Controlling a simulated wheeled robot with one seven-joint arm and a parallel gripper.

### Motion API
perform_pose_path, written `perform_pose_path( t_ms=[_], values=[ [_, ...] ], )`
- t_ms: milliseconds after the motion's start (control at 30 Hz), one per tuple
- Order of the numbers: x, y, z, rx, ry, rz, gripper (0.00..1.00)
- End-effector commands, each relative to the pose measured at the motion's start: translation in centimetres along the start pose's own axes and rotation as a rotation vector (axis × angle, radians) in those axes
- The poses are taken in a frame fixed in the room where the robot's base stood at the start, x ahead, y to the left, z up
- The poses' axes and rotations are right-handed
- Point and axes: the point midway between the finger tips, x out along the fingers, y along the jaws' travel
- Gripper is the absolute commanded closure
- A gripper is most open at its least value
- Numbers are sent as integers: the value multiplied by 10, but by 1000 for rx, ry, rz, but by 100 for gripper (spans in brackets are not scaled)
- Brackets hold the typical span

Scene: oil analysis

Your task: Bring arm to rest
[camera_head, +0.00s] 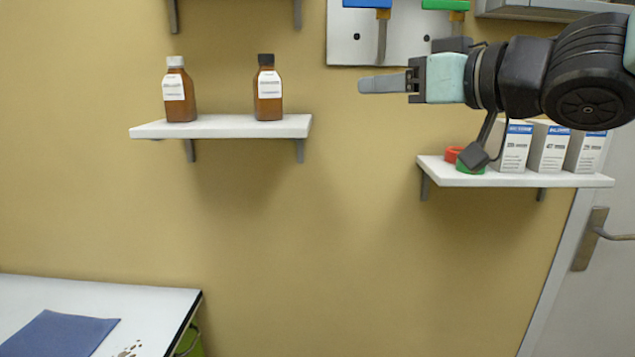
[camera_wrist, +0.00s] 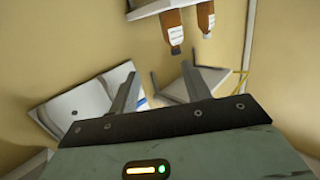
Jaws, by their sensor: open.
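My arm reaches in from the upper right of the head view. My gripper (camera_head: 384,84) points left in mid-air, in front of the wall panel and above the right shelf. Seen from the side there, its fingers overlap. In the wrist view my gripper (camera_wrist: 160,92) shows two fingers spread well apart with nothing between them. The gripper is open and empty, and touches nothing that I can see.
Two brown bottles, one white-capped (camera_head: 179,92) and one black-capped (camera_head: 267,90), stand on the left shelf (camera_head: 220,127). The right shelf (camera_head: 540,180) holds white boxes (camera_head: 548,148) and red and green rings. A table (camera_head: 150,300) with a blue cloth (camera_head: 60,334) is lower left.

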Motion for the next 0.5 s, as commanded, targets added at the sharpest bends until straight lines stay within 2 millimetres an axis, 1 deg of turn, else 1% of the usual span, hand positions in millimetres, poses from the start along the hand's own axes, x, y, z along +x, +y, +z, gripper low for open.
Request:
perform_pose_path(
  t_ms=[167, 267, 367, 467, 500],
  values=[
    [5, 1, 41, 14, -120, 76, 52],
    [5, 0, 73, 22, -223, 125, 52],
    [-1, -5, 113, 28, -355, 169, 52],
    [-15, -16, 162, 33, -532, 200, 52],
    [-25, -22, 185, 34, -621, 206, 52]
  ],
)
